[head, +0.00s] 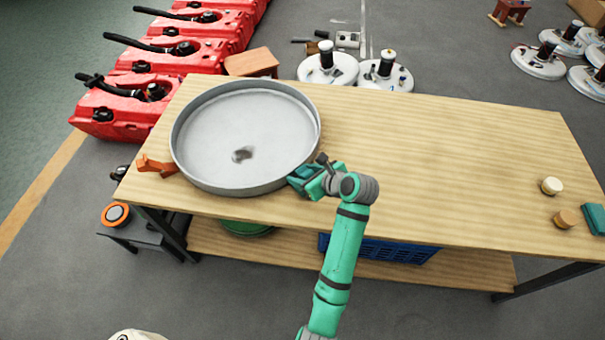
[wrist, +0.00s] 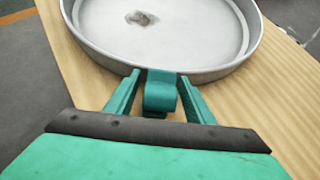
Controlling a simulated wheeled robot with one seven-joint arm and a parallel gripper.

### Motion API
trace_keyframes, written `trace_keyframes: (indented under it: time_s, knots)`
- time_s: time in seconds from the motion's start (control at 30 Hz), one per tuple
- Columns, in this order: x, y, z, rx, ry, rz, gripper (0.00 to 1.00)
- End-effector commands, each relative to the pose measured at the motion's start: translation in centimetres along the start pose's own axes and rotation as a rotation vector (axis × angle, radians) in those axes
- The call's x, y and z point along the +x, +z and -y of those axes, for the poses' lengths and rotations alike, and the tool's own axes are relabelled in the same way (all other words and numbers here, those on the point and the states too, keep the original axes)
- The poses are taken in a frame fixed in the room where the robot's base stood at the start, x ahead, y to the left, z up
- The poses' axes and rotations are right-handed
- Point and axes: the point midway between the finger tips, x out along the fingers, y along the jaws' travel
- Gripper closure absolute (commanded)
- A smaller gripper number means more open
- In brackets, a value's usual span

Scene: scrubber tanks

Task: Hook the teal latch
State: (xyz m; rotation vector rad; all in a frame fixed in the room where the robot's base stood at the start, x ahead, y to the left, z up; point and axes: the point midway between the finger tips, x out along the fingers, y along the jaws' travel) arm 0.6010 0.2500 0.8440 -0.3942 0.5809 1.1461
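The round grey metal tank (head: 245,130) sits on the wooden table, with a dark patch on its floor. The teal latch (wrist: 160,90) is at the tank's near rim in the wrist view, its curved end hanging toward me. My gripper (wrist: 159,88) has one finger on each side of the latch, with a visible gap on both sides, so it is open around it. In the head view my gripper (head: 308,178) is at the tank's lower right rim, and I cannot tell the latch apart from it. Whether the latch is hooked cannot be told.
An orange latch (head: 156,167) sticks out at the tank's left side. The wooden table (head: 440,150) is clear to the right of the tank, except for small round pieces (head: 551,186) and a teal block (head: 594,219) at its right end. Red tanks (head: 160,65) stand behind, on the floor.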

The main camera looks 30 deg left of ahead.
Motion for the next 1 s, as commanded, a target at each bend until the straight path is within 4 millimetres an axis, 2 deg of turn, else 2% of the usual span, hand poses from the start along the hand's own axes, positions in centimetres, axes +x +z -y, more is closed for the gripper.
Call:
trace_keyframes:
  time_s: [0.17, 0.27, 0.7, 0.83, 1.0]
  knots:
    - [-0.2, 0.0, 0.0, 0.0, 0.0, 0.0, 0.52]
    - [-1.1, 0.0, 0.1, 0.0, -0.002, 0.001, 0.52]
    - [-8.8, 0.0, 0.1, 0.0, -0.003, 0.001, 0.52]
    - [-10.1, 0.0, 0.1, 0.0, -0.002, 0.001, 0.52]
    - [-10.9, 0.0, 0.1, 0.0, -0.002, 0.001, 0.52]
